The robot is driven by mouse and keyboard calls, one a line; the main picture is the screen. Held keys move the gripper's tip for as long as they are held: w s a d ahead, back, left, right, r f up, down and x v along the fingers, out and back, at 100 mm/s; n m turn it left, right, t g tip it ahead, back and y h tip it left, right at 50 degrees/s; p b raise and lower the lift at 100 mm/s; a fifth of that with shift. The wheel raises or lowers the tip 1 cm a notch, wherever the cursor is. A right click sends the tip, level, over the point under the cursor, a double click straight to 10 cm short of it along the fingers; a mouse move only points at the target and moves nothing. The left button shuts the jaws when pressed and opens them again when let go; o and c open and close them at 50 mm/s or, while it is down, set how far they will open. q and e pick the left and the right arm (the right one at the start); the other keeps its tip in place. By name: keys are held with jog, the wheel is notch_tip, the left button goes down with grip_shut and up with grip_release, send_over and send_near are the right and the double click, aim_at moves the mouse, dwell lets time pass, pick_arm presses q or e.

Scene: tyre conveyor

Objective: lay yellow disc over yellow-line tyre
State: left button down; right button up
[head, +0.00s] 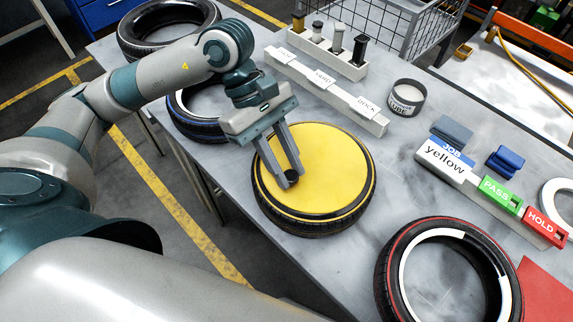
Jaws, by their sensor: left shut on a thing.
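The yellow disc (330,165) lies flat over a black tyre (318,228) in the middle of the table and covers its opening. A thin yellow line shows along this tyre's edge around the disc. My left gripper (291,180) reaches down from the upper left, its fingertips at the left part of the disc. It is shut on a small dark knob on the disc, mostly hidden between the fingers. My right gripper is not in view.
A red-line tyre (391,262) lies at lower right and a blue-line tyre (188,127) behind my left gripper. Another tyre (133,48) is at the upper left. A label rack (330,90), a tin (406,98) and a "yellow" job sign (444,160) stand on the table.

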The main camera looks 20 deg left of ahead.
pick_arm(q)
jog(key=shift+f, duration=0.1)
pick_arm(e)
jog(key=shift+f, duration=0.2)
pick_arm(q)
jog(key=c, duration=1.4)
grip_release()
jog(key=shift+f, duration=0.1)
jog(key=shift+r, duration=0.2)
jog(key=shift+d+r+p, duration=0.1)
jog(key=shift+r+p, duration=0.2)
jog(key=shift+r, duration=0.55)
jog(key=shift+r+p, duration=0.4)
jog(key=shift+r, duration=0.5)
jog(key=shift+r+p, duration=0.45)
jog(key=shift+r, duration=1.3)
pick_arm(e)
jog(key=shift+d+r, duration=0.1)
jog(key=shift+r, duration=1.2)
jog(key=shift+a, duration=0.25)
